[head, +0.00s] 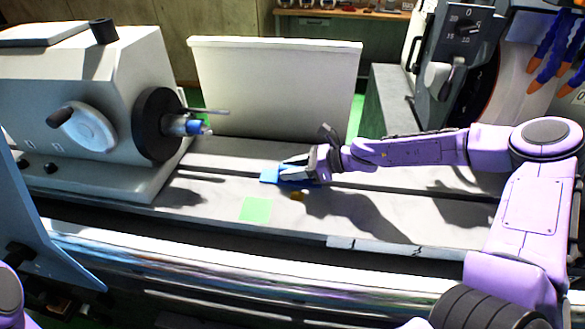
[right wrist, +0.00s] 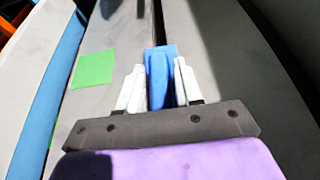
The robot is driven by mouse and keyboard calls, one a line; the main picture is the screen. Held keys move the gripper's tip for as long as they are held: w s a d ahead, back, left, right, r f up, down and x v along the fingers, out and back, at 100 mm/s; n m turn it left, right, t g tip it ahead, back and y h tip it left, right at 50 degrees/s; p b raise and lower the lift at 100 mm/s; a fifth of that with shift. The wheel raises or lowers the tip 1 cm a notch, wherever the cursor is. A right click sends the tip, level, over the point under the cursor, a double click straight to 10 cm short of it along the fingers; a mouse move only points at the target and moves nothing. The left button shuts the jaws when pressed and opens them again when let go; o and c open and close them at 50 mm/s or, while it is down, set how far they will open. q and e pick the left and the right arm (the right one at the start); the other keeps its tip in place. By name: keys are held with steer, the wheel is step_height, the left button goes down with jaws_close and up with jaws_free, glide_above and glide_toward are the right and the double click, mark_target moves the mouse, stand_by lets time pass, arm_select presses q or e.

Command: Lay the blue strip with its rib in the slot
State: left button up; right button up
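The blue strip (head: 269,175) is on or just above the grey machine table, over the dark slot (head: 236,173) that runs along it. In the right wrist view the strip (right wrist: 160,50) lines up with the slot (right wrist: 157,14) beyond it, and a raised part shows between my fingers. My right gripper (head: 289,171) points down at the strip, its two white fingers (right wrist: 159,75) one on each side of the blue. Whether they press on it is not clear. The strip's underside and how it sits in the slot are hidden. My left gripper is out of view.
A pale panel (head: 275,88) stands behind. The table to the right is clear.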

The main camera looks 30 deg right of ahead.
steer(key=shift+o, duration=1.4)
steer(key=p+v, duration=0.4)
steer(key=v, duration=0.6)
steer(key=shift+s+d, duration=0.15)
steer(key=shift+d, duration=0.05)
steer(key=shift+r, duration=0.1)
